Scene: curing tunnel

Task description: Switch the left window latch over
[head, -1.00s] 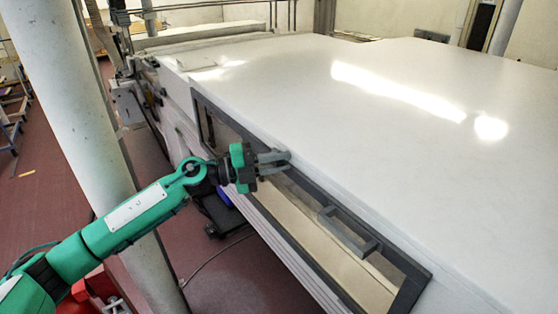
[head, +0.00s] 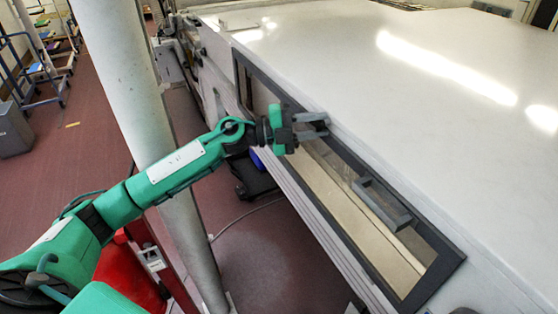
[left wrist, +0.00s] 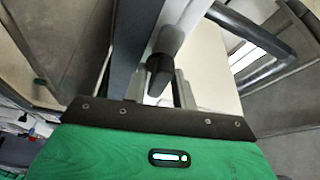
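The window (head: 455,262) is a long glazed panel in a dark frame on the side of the white tunnel. My left gripper (head: 318,126) is at its upper frame edge, left of the grey pull handle (head: 382,203). Its two grey fingers are spread apart. In the left wrist view, a grey lever with a black tip (left wrist: 165,50), apparently the left latch, points down between the fingertips (left wrist: 160,90). I cannot tell whether the fingers touch it. In the head view the gripper hides the latch. My right gripper is out of view.
A thick pale column (head: 125,90) stands close behind my left arm. Red floor, a grey bin (head: 12,130) and a blue trolley (head: 35,70) lie at the left. A cable (head: 245,218) runs along the floor.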

